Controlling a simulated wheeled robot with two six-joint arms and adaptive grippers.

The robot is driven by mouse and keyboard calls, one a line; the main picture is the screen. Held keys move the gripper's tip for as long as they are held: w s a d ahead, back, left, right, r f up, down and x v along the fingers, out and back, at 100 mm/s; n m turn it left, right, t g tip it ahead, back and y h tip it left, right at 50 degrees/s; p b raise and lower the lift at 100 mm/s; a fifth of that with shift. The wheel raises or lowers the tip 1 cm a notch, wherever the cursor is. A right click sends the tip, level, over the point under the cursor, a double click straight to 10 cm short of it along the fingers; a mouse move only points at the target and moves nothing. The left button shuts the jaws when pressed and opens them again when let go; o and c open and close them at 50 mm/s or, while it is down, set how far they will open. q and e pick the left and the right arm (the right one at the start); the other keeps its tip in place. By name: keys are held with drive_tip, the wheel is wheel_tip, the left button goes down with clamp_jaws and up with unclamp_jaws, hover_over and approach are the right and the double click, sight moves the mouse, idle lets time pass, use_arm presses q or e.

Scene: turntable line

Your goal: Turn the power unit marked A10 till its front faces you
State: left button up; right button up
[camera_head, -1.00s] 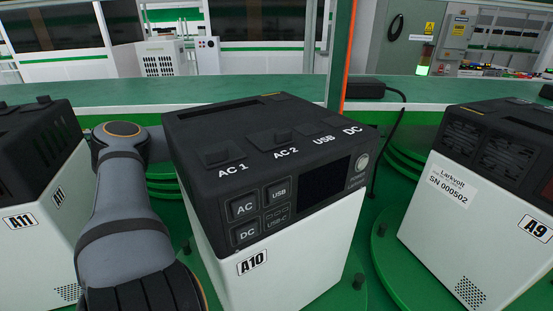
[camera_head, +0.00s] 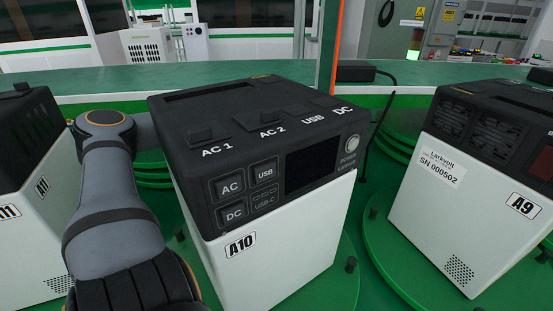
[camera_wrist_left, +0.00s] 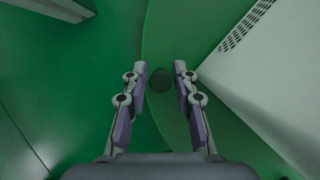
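The power unit marked A10 (camera_head: 290,215) is a white box with a black top, standing in the middle of the head view on a green turntable (camera_head: 345,290). Its panel with buttons and a dark screen shows, angled toward the lower right of the picture. My left arm passes along its left side, and its gripper is hidden in the head view. In the left wrist view my left gripper (camera_wrist_left: 160,70) is open, with a dark round peg (camera_wrist_left: 160,79) between or just below its fingertips. A white vented box wall (camera_wrist_left: 262,70) is right of the fingers. My right gripper is not in view.
Unit A9 (camera_head: 470,225) stands on another turntable at the right, and unit A11 (camera_head: 30,240) at the left. Short dark pegs (camera_head: 351,265) stand on the A10 turntable. A green ledge (camera_head: 215,79) with a black adapter (camera_head: 355,71) runs behind the units.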

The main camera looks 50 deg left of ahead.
use_arm(q)
wheel_tip(320, 180, up, 10)
drive_tip(key=shift+f, duration=0.2)
drive_tip(key=shift+c, duration=0.5)
